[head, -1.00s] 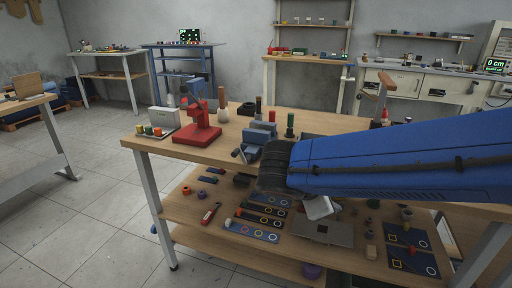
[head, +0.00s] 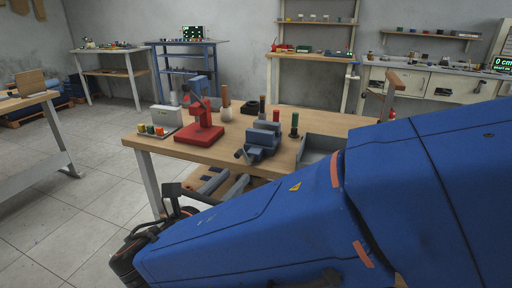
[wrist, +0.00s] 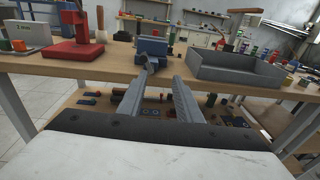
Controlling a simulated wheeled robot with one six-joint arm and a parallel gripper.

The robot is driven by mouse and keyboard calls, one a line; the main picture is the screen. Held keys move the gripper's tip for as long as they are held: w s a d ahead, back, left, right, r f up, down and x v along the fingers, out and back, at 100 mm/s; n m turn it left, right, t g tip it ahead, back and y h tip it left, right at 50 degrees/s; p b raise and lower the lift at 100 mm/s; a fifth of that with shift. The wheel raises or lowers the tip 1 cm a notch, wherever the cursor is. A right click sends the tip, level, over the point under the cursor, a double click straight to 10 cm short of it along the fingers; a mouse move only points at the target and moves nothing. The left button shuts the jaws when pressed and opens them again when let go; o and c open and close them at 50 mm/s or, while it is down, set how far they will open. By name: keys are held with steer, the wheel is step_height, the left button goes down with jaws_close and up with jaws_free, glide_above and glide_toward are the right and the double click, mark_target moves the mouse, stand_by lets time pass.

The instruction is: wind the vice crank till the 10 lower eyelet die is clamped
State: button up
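The grey-blue vice (head: 262,140) stands on the bench top near its front edge. Its crank (head: 240,153) sticks out at the front left. In the wrist view the vice (wrist: 152,46) is straight ahead and the crank (wrist: 151,66) shows just beyond the left fingertip. My gripper (wrist: 163,77) is open and empty, its two fingers apart and pointing at the vice. In the head view my gripper (head: 232,178) is in front of the bench edge, below and left of the vice. I cannot make out the 10 lower eyelet die or whether the jaws hold one.
A red press (head: 199,128) stands left of the vice. A grey tray (wrist: 235,72) is to its right. Red and green posts (head: 294,124) stand behind. The wooden bench top (wrist: 105,68) has a bare strip at the front. Small parts lie on the lower shelf.

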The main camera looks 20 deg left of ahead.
mark_target(242, 151)
steer(key=shift+n+t+y, duration=0.4)
steer(key=shift+n+t, duration=0.1)
steer(key=shift+n, duration=0.2)
steer(key=w, duration=0.5)
steer(key=w+a, duration=0.1)
steer(key=w, duration=0.9)
steer(key=shift+a+r, duration=0.2)
steer(key=shift+a, duration=0.05)
jaws_close()
